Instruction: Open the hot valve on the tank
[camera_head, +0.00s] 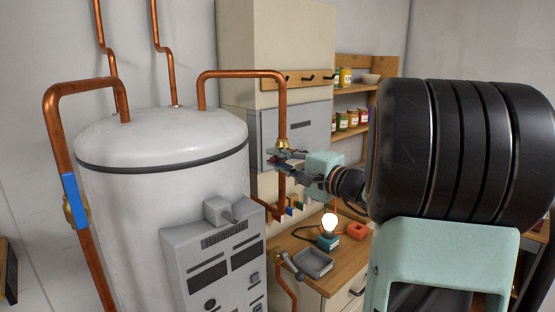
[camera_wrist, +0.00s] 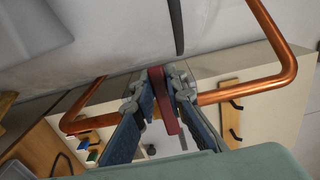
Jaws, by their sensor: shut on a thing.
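The white tank (camera_head: 160,160) stands at left in the head view. A copper pipe (camera_head: 240,74) leaves its top and drops on the right to a brass valve body (camera_head: 282,146). My gripper (camera_head: 280,159) is at this valve, its fingers largely covering it in the head view. In the wrist view, a red lever handle (camera_wrist: 167,108) sits between my two blue-padded fingers, which are shut on it. The handle lies roughly across the copper pipe (camera_wrist: 245,90) there. A second valve with a blue handle (camera_head: 70,188) is on the left pipe, apart from my gripper.
A grey control box (camera_head: 212,262) is on the tank's front. A wooden counter (camera_head: 345,275) to the right holds a lit bulb (camera_head: 329,223), a grey tray (camera_head: 313,263) and an orange block (camera_head: 355,231). Shelves with jars (camera_head: 352,118) stand behind my arm.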

